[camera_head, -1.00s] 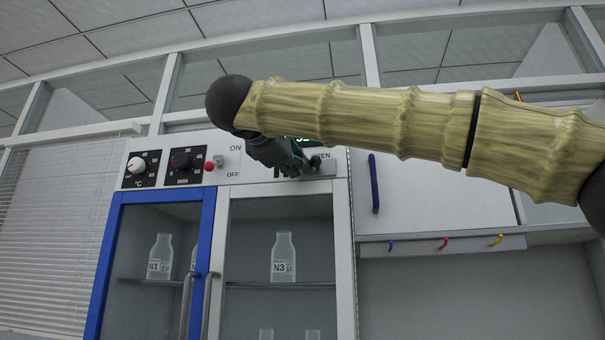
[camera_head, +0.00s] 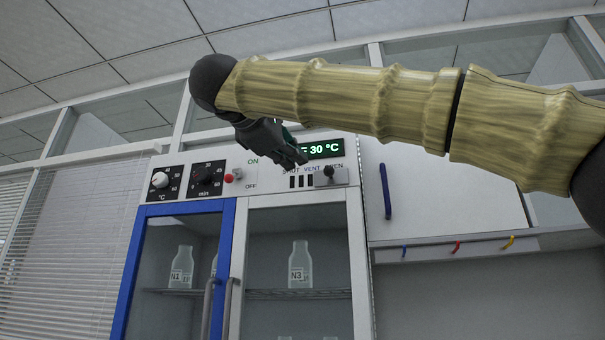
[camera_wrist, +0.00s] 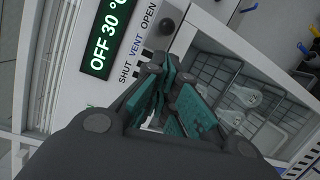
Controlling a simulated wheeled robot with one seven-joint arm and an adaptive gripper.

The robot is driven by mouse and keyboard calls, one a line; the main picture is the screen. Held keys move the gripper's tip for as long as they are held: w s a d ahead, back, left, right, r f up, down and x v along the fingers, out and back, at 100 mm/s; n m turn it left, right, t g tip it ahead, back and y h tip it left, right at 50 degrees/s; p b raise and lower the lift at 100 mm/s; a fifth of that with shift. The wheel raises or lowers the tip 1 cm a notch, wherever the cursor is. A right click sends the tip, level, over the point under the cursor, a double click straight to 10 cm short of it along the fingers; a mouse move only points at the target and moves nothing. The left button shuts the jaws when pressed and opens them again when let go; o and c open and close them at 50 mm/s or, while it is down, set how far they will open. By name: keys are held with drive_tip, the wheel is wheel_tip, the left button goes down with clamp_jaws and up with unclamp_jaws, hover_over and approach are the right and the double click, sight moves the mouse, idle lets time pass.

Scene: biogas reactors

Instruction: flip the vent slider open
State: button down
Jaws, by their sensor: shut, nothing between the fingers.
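The vent slider (camera_head: 331,178) is a pale plate with a dark round knob (camera_head: 328,172) on the panel below the green display. It sits at the right end, under the word OPEN, with dark slots uncovered to its left below SHUT and VENT. In the wrist view the knob (camera_wrist: 167,27) also shows by OPEN. My gripper (camera_head: 303,160) is shut and empty, just left of and above the knob in the head view, apart from it in the wrist view. Its teal-padded fingers (camera_wrist: 172,82) cover part of the panel in the wrist view.
The display (camera_head: 322,149) reads 30 °C; the wrist view shows OFF before it. Two dials (camera_head: 207,177) and a red button (camera_head: 229,179) are left of the slider. Below are a blue-framed door (camera_head: 131,262) and a grey-framed door with bottles behind glass. A blue handle (camera_head: 385,191) is to the right.

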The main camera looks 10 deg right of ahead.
drive_tip(key=shift+v, duration=0.8)
drive_tip(key=shift+d, duration=0.15)
